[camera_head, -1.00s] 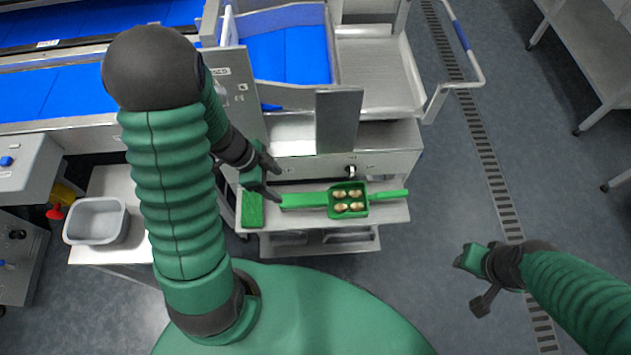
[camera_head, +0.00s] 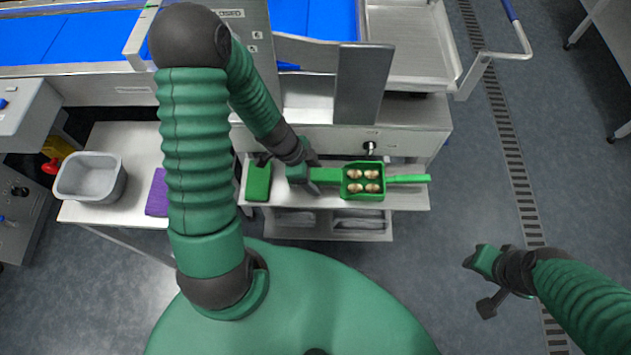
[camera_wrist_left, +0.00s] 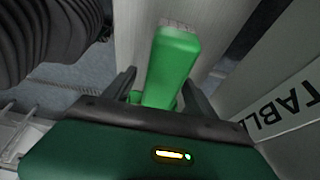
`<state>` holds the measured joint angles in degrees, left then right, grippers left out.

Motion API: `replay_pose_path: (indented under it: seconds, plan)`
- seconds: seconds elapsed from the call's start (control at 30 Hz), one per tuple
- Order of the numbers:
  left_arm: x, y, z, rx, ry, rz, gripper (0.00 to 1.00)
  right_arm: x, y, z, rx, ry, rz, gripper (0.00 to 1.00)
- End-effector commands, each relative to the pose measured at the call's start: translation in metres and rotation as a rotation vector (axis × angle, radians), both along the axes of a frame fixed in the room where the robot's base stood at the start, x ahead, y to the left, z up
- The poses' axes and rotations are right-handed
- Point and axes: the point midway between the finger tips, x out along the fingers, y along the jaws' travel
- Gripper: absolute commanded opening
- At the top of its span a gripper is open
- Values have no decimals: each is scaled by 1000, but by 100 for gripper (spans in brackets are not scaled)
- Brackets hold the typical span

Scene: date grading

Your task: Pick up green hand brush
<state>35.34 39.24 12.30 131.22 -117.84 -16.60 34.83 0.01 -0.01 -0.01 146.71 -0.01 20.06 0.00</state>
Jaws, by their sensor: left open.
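A long green tool, which I take to be the hand brush (camera_head: 326,174), lies across the steel shelf. A green box (camera_head: 363,194) holding several round tan pieces hides its middle, and a thin green handle (camera_head: 408,179) shows to the right of the box. My left gripper (camera_head: 308,177) is open at the tool's left end. In the left wrist view, a rounded green end (camera_wrist_left: 172,65) shows between the two dark fingers of the left gripper (camera_wrist_left: 160,92); contact cannot be told. My right gripper (camera_head: 487,281) is off to the right over the floor, away from the shelf.
A flat green piece (camera_head: 258,182) lies on the shelf just left of my left gripper. A grey tub (camera_head: 90,178) and a purple piece (camera_head: 157,194) are on a side table to the left. The machine front (camera_head: 330,138) rises behind the shelf.

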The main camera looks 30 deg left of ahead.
Motion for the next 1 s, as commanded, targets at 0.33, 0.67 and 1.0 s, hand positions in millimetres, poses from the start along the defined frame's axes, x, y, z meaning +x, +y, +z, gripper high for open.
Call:
replay_pose_path:
  seconds: [0.33, 0.67, 1.0]
  plan:
    - [2, -2, -6, 1, -1, -1, 56, 0, 0, -3, 0, -1, 0, 36]
    - [2, -2, -6, 1, -1, -1, 13, 0, 0, -3, 0, -1, 0, 36]
    - [2, -2, -5, 0, -2, -1, 0, 0, 0, -3, 0, 0, 0, 36]
